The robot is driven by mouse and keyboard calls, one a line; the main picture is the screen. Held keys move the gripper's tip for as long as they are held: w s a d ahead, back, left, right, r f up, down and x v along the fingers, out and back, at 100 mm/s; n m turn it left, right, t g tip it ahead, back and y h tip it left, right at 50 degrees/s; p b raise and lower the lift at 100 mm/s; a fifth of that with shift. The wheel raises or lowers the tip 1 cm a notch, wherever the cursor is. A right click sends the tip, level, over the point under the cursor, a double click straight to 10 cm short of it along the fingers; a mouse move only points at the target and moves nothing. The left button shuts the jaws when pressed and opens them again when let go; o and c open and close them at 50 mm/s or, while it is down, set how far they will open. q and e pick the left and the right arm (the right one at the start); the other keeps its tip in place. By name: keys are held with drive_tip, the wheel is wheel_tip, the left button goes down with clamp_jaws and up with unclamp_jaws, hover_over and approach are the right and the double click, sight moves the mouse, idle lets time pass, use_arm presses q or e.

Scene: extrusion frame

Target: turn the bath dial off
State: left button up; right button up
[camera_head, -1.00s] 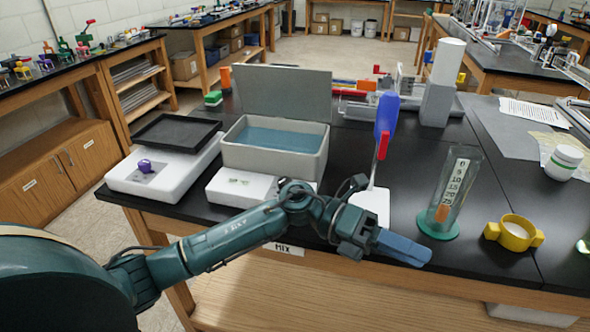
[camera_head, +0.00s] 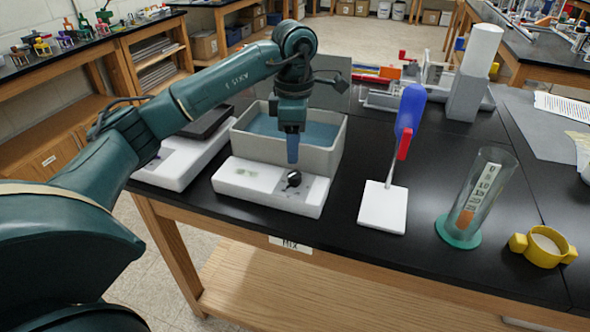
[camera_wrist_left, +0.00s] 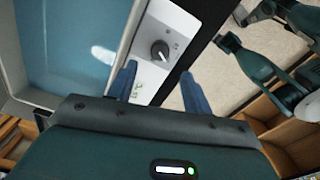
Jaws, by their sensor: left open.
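The bath is a grey open box (camera_head: 325,158) of blue water with a white control panel (camera_head: 265,197) along its front. The dark round bath dial (camera_head: 293,179) sits on the right part of the panel; a green display is to its left. In the left wrist view, the dial (camera_wrist_left: 160,50) carries a pale pointer mark and shows beyond the fingers. My left gripper (camera_head: 292,158) points down above the dial, apart from it. Its two blue fingers (camera_wrist_left: 158,82) are open with nothing between them. My right gripper is not in view.
A white plate with a blue and red upright piece (camera_head: 383,207) stands right of the bath. A clear cylinder on a green base (camera_head: 477,200) and a yellow two-handled cup (camera_head: 543,246) are further right. A white balance (camera_head: 168,165) stands to the left.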

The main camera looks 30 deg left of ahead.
sight(295, 173)
use_arm(q)
wheel_tip(295, 173, down, 8)
drive_tip(key=shift+r+p, duration=0.1)
drive_tip(key=shift+p, duration=0.3)
drive_tip(key=shift+c, duration=0.2)
drive_tip(key=c, duration=0.9)
drive_tip(key=shift+c, duration=0.2)
